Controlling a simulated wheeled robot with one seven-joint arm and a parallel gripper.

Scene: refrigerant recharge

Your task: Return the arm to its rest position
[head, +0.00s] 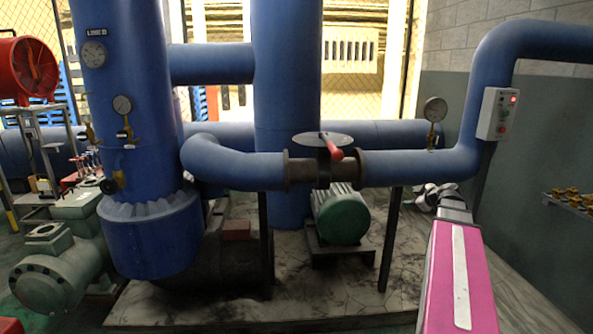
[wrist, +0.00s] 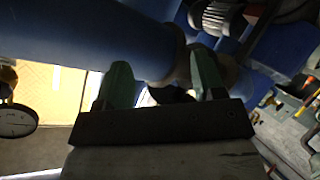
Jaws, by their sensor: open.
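My pink arm (head: 459,280) reaches in from the lower right in the head view. At its far end my gripper (head: 432,194) is small and partly hidden by the arm, below the blue pipe's right bend. In the wrist view my gripper (wrist: 162,82) shows two green fingers spread apart on a dark bar, with nothing held between them. A blue pipe (wrist: 100,35) lies beyond the fingers; I cannot tell how far away. The red valve handle (head: 336,154) is on the pipe to the left of my gripper, apart from it.
A pressure gauge (head: 435,109) stands above the pipe near my gripper. A switch box (head: 497,114) is on the right riser. A dark support post (head: 390,240) stands left of my arm. A green motor (head: 341,215) sits behind it. Floor at the lower right is clear.

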